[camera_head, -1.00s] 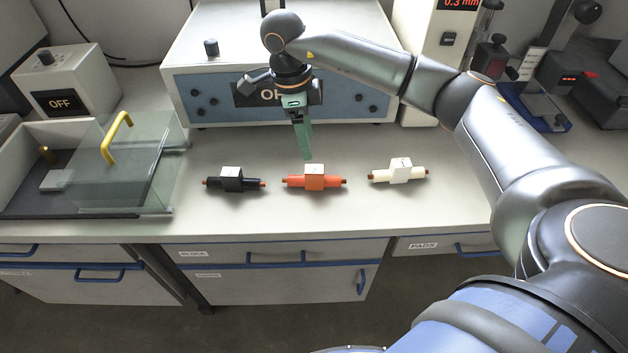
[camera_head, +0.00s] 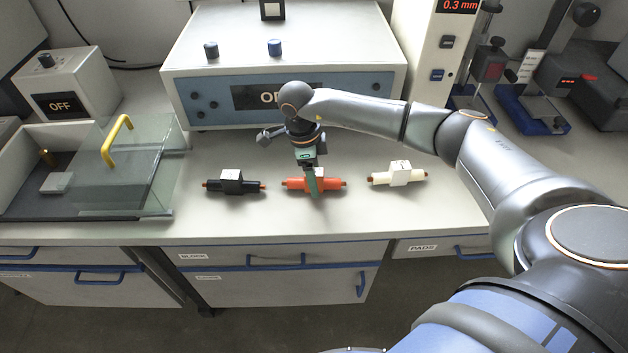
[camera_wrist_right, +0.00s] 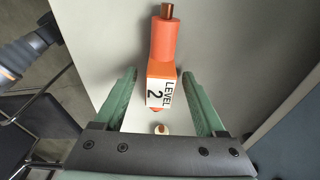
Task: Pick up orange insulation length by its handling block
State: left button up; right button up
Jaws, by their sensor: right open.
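The orange insulation length (camera_head: 331,184) lies on the bench between a black length (camera_head: 252,186) and a white length (camera_head: 415,174). In the wrist view the right gripper (camera_wrist_right: 160,98) is open, with one green finger on each side of the block and visible gaps. My left gripper is not in view.
A glass-lidded tray with a yellow handle (camera_head: 116,140) stands at the left. A large box with a display (camera_head: 222,105) stands behind the samples. The bench front (camera_head: 330,222) is clear. A thickness gauge (camera_head: 437,60) stands at back right.

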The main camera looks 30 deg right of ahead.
grip_shut()
dwell(0.6)
